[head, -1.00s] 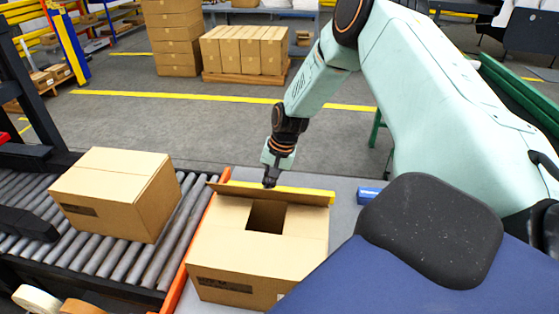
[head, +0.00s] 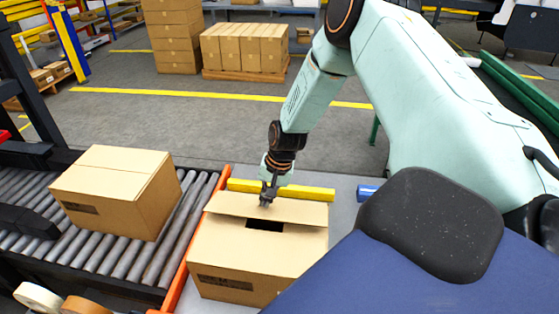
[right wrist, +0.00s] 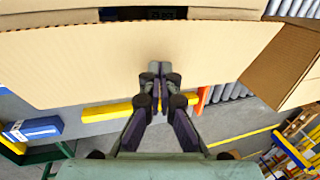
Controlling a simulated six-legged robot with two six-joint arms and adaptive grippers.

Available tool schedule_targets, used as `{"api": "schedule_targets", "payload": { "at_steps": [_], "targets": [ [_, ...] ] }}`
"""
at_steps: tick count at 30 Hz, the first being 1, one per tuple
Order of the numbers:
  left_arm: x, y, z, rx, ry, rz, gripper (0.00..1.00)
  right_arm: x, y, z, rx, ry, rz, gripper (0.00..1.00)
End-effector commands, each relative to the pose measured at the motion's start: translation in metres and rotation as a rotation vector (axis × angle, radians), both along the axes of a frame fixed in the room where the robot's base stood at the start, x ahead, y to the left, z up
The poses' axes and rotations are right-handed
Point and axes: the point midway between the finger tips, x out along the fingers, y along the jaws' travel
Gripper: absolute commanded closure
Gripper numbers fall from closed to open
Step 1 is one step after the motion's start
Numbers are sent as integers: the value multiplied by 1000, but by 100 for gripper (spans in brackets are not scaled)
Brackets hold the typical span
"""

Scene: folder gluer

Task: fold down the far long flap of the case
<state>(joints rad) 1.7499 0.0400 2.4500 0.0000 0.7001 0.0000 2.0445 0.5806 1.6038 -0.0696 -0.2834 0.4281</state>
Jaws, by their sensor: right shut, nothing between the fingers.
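The open case (head: 250,262) stands on the grey table, its near and side flaps lying flat around a dark opening (head: 264,225). The far long flap (head: 295,211) leans inward over the case, tilted low and leaving a narrow gap. My right gripper (head: 266,202) is shut and empty, its tips at the outer face of the far flap near its middle. In the right wrist view the shut fingers (right wrist: 157,72) lie against or just over the broad flap (right wrist: 90,62); exact contact is hard to tell. My left gripper is not in view.
A yellow bar (head: 310,192) lies behind the case, with a blue object (head: 367,192) to its right. An orange rail (head: 190,262) runs along the case's left side. A closed carton (head: 115,190) sits on the roller conveyor (head: 165,245). Tape rolls (head: 38,298) lie at front left.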

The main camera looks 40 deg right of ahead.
Motion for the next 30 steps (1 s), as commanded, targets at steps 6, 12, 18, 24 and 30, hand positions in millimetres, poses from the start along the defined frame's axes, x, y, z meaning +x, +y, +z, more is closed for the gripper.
{"api": "schedule_targets", "payload": {
  "at_steps": [6,12,18,24,30],
  "targets": [
    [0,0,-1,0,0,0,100,-2,2,-3,-1,-2,0,100],
    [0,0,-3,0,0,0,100,-4,4,-6,0,0,0,100],
    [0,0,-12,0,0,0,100,-10,11,-20,0,0,-2,100],
    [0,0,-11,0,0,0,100,-11,12,-20,-1,0,-1,100],
    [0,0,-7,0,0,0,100,-11,12,-16,-1,0,-1,100]
  ]
}}
